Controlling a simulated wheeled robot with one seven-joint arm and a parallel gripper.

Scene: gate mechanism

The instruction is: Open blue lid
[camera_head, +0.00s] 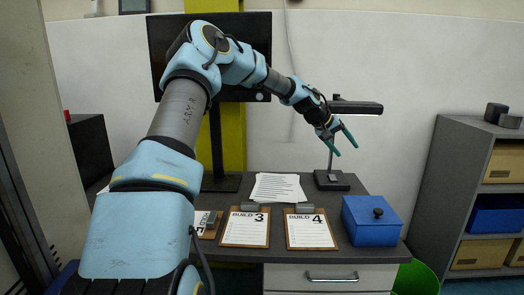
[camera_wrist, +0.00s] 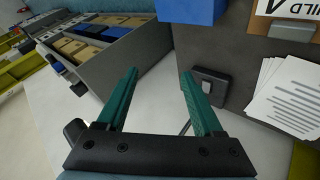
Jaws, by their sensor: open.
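The blue box (camera_head: 372,222) stands at the right end of the dark desk, with its blue lid (camera_head: 374,209) on top and a dark round knob (camera_head: 378,212) on the lid. The lid looks shut. My gripper (camera_head: 346,146) is open and empty, in the air above the desk near the lamp, up and to the left of the box. In the wrist view my gripper (camera_wrist: 160,75) shows two green fingers spread apart with nothing between them. Part of the blue box (camera_wrist: 190,10) shows at that view's top edge; its knob is out of frame there.
A desk lamp (camera_head: 332,180) stands behind the box, close to my gripper. Clipboards (camera_head: 312,231) and paper sheets (camera_head: 278,187) lie left of the box. A grey shelf (camera_head: 452,165) with bins stands at the right. A monitor (camera_head: 245,60) rises behind my arm.

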